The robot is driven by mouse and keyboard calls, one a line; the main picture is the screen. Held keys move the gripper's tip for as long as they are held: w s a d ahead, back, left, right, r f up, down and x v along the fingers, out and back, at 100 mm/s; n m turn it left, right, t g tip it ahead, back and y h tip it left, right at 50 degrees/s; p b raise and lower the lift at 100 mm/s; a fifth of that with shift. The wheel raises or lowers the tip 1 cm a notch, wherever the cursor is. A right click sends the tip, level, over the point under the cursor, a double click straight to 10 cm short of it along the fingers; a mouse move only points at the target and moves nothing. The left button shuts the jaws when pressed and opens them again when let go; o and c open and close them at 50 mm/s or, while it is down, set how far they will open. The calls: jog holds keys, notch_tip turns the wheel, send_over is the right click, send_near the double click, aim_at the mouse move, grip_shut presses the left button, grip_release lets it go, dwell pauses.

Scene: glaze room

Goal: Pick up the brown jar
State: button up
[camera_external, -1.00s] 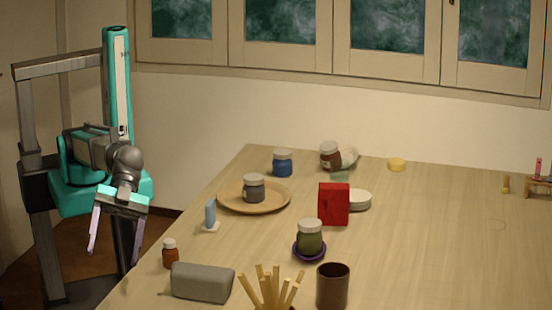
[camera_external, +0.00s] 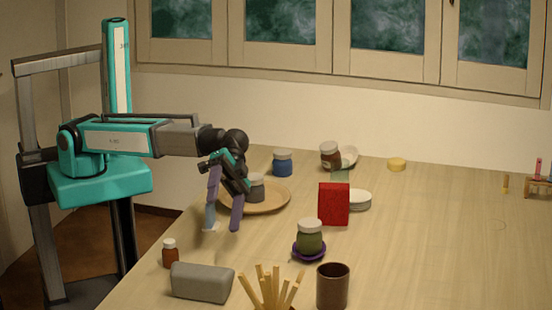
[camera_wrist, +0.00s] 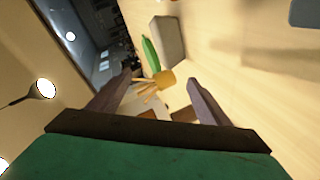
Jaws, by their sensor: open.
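The brown jar (camera_external: 330,156) with a pale lid stands upright at the back of the table, beside a pale bowl (camera_external: 349,156). A smaller orange-brown jar (camera_external: 170,256) with a white lid stands at the front left. My gripper (camera_external: 222,220) is open and empty, reaching over the table's left side with its fingers angled down. It is in front of the plate and well to the left of the brown jar. In the wrist view my open gripper (camera_wrist: 158,80) shows both fingers apart; I cannot make out the brown jar there.
A tan plate (camera_external: 280,204) holds a grey jar (camera_external: 257,186), partly hidden by my gripper. A blue jar (camera_external: 282,162), red box (camera_external: 334,204), green jar (camera_external: 310,236), grey block (camera_external: 202,283) and dark mug (camera_external: 333,286) stand around. The right side is mostly free.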

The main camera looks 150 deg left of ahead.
aim_at(325, 159)
jog(key=s+a+r+n+t+y+p, duration=0.1)
jog(key=s+a+r+n+t+y, duration=0.2)
jog(key=s+a+n, duration=0.85)
jog(key=s+a+r+n+t+y+p, duration=0.1)
jog(key=s+a+r+n+t+p, duration=0.35)
jog(key=s+a, duration=1.45)
jog(key=s+a+f+n+y, duration=0.2)
jog(key=s+a+n, duration=0.1)
jog(key=a, duration=0.3)
jog(key=s+a+f+n+g+y+b, duration=0.1)
jog(key=s+a+f+n+y, duration=0.2)
jog(key=a+n, duration=0.3)
jog(key=s+a+f+n+g+y, duration=0.1)
jog(key=s+a+f+n+y, duration=0.1)
jog(key=a, duration=0.4)
jog(key=shift+s+a+f+n+y, duration=0.2)
jog(key=shift+s+a+n+y, duration=0.15)
jog(key=shift+s+n+y, duration=0.65)
jog(key=shift+w+f+h, duration=0.15)
jog(key=shift+h, duration=0.15)
